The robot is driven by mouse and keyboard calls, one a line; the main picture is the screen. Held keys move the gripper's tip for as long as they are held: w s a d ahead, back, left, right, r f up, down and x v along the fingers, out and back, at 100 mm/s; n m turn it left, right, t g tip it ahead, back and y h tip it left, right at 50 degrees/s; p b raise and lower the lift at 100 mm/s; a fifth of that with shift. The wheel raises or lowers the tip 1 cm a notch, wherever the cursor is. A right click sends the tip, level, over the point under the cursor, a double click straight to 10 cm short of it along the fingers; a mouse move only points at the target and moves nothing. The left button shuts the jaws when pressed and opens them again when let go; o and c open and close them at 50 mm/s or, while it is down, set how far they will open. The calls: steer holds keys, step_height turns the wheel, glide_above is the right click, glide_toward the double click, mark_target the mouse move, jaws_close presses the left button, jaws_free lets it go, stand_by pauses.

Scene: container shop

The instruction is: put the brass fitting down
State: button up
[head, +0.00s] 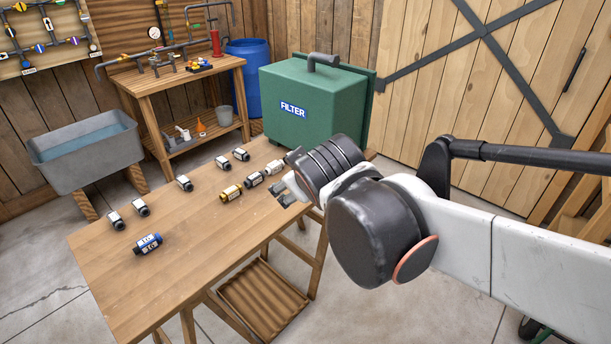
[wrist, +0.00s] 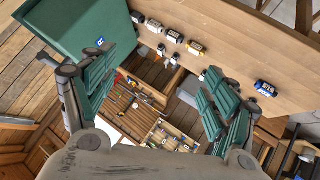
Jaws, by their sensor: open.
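The brass fitting (head: 231,192) lies on its side on the wooden table (head: 190,262), beside a grey fitting (head: 254,179). In the wrist view the yellowish brass fitting (wrist: 196,47) shows at the end of a short row on the table. My gripper (head: 287,177) is at the table's right part, near a pale fitting (head: 273,167). In the wrist view its green-padded fingers (wrist: 158,76) stand wide apart with nothing between them. The brass fitting is clear of the fingers.
A green filter box (head: 312,100) stands at the table's far right end, close behind my gripper. Several grey fittings and a blue fitting (head: 147,243) lie across the table. The table's near middle is bare. A grey sink (head: 85,160) stands behind left.

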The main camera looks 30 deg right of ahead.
steer(key=s+a+f+m+g+y, duration=0.1)
steer(key=s+a+f, duration=0.1)
steer(key=s+a, duration=0.1)
steer(key=s+a+f+m+g+y, duration=0.1)
steer(key=s+a+f+m+y, duration=0.1)
steer(key=s, duration=0.4)
steer(key=shift+s+a+f+g, duration=0.3)
steer(key=shift+a+g, duration=0.1)
steer(key=shift+a, duration=0.45)
